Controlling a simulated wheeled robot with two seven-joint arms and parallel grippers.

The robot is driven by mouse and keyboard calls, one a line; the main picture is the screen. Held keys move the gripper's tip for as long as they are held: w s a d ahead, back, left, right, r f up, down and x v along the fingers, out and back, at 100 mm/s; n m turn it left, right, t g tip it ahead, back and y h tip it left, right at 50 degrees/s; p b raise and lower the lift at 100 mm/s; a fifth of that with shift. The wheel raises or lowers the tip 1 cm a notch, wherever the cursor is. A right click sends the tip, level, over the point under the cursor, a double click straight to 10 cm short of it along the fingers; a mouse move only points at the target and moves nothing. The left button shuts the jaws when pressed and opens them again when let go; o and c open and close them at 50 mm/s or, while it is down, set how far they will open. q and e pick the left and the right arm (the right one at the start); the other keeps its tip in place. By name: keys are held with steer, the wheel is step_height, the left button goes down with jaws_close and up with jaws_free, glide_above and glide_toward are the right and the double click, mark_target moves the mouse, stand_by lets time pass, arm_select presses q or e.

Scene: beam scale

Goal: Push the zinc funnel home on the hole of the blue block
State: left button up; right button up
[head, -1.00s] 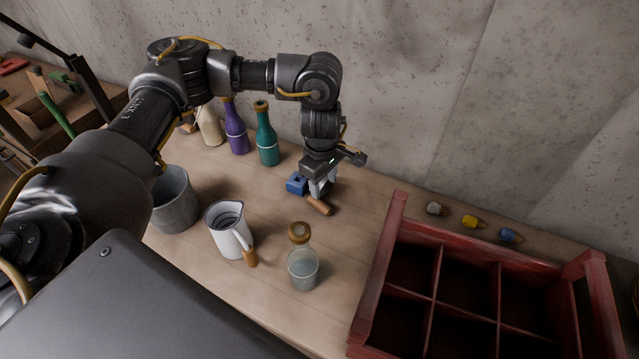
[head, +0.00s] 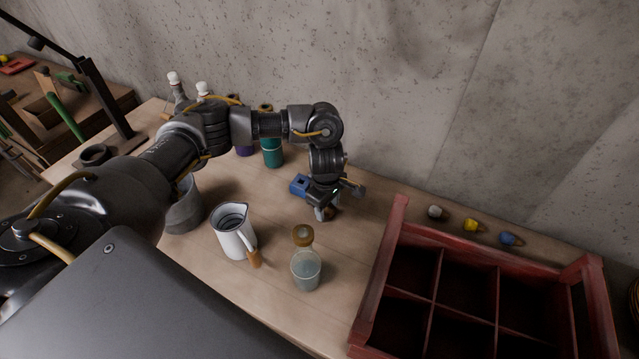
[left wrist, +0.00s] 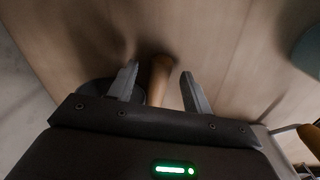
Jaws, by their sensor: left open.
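The blue block (head: 300,185) lies on the bench in the head view, with a dark hole in its top. My left gripper (head: 325,214) points down just in front and to the right of it. In the left wrist view my left gripper (left wrist: 160,82) is open, with a brown wooden piece (left wrist: 159,75) between its fingers. I cannot tell whether they touch it. A dark rounded shape (left wrist: 97,92) shows partly behind the left finger. I cannot clearly make out the zinc funnel; the gripper may hide it. My right gripper is not in view.
A white jug (head: 232,235) and a corked glass jar (head: 306,268) stand in front of the gripper. A grey metal pail (head: 184,212) is partly behind my arm. Bottles, including a teal one (head: 272,153), stand behind. A red divided crate (head: 375,290) is at the right.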

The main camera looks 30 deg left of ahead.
arm_select(q)
steer(key=shift+f, duration=0.6)
jaws_close()
steer(key=shift+r, duration=0.1)
